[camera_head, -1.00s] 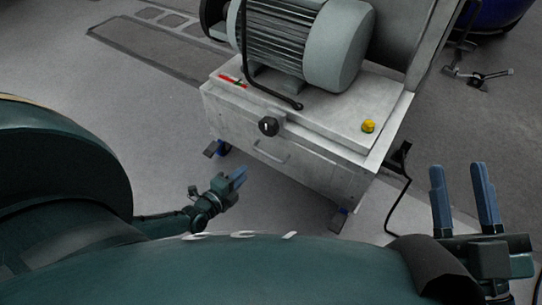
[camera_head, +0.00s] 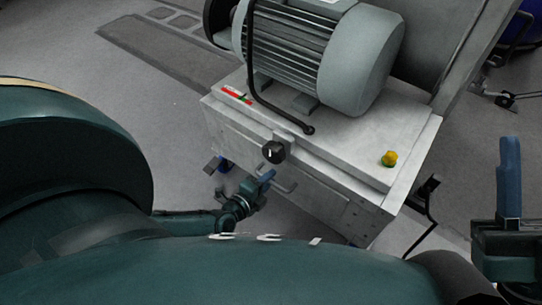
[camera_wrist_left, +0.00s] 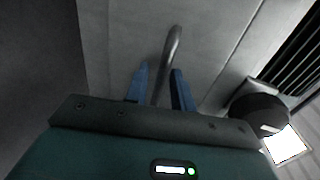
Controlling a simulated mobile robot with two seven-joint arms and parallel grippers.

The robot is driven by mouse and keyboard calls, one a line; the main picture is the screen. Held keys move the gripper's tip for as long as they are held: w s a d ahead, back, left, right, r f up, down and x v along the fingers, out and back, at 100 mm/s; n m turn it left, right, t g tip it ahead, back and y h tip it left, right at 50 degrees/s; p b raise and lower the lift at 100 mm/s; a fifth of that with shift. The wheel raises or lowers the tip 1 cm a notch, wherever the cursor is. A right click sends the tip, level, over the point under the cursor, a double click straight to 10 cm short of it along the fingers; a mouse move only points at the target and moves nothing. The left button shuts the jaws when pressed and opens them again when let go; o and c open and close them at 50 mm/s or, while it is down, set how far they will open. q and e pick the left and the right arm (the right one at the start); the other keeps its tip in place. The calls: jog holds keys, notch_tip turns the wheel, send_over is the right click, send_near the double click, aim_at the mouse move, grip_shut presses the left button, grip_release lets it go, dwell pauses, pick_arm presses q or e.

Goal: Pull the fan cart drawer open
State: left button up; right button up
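The fan cart (camera_head: 232,128) is a grey metal box carrying a large motor. Its drawer front (camera_head: 325,198) looks flush with the cart, with a bar handle (camera_head: 291,186) low on it. My left gripper (camera_head: 268,177) is at this handle. In the left wrist view, the handle (camera_wrist_left: 172,50) runs between the two blue fingers of the left gripper (camera_wrist_left: 160,88), which are open with gaps visible; I cannot tell whether either finger touches it. My right gripper (camera_head: 510,185) is at the right edge, away from the cart; only one finger shows.
A black knob (camera_head: 274,152) sits above the handle, close to my left gripper. A black cable (camera_head: 425,215) hangs at the cart's right side.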

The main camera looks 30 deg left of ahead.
pick_arm(q)
jog(key=shift+w, duration=0.15)
grip_shut()
dwell(0.5)
